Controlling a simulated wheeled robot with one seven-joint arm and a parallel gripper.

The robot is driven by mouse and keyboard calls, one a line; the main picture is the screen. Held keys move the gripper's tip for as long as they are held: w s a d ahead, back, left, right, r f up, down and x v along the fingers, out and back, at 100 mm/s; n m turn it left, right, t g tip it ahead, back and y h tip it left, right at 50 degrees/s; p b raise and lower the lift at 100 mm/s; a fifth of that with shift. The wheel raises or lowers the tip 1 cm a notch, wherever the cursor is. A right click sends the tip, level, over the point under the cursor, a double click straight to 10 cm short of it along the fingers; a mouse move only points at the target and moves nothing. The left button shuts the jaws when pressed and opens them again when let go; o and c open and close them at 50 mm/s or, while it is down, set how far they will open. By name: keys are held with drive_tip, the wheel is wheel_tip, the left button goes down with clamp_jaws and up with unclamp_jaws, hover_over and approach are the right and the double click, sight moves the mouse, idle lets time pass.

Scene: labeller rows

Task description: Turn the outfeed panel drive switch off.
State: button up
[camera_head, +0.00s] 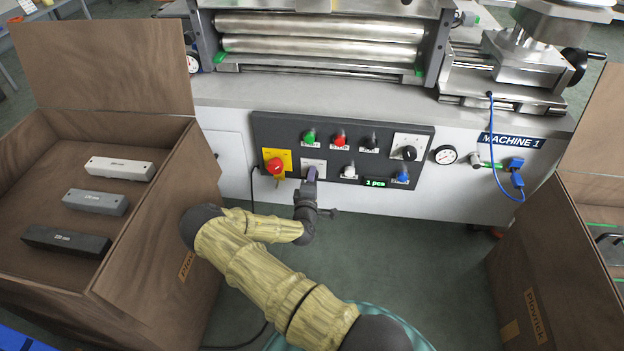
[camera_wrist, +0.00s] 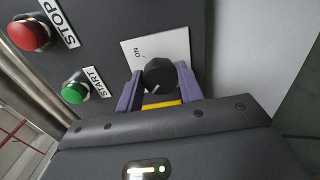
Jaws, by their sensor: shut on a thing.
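A black rotary switch knob (camera_wrist: 160,75) sits on a white plate (camera_wrist: 178,45) marked ON in the wrist view. A pale pointer line on the knob points down and left in that view, away from the ON mark. My gripper (camera_wrist: 160,92) has its two purple fingers on opposite sides of the knob, shut on it. In the head view my gripper (camera_head: 312,174) is at the white plate (camera_head: 305,163) on the dark control panel (camera_head: 375,130), below the green button. It hides the knob there. No outfeed label is legible.
A green START button (camera_head: 309,136) and red STOP button (camera_head: 340,140) are above. A red mushroom button (camera_head: 274,166) on yellow is close left. Another black rotary switch (camera_head: 409,153) is right. Wooden boxes (camera_head: 160,220) (camera_head: 520,270) flank the machine.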

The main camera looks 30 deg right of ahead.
drive_tip(key=shift+s+f, duration=0.1)
drive_tip(key=o, duration=1)
drive_tip(key=shift+a, duration=0.1)
drive_tip(key=p+v, duration=0.5)
drive_tip(key=v, duration=1.2)
drive_tip(key=shift+s+a, duration=0.1)
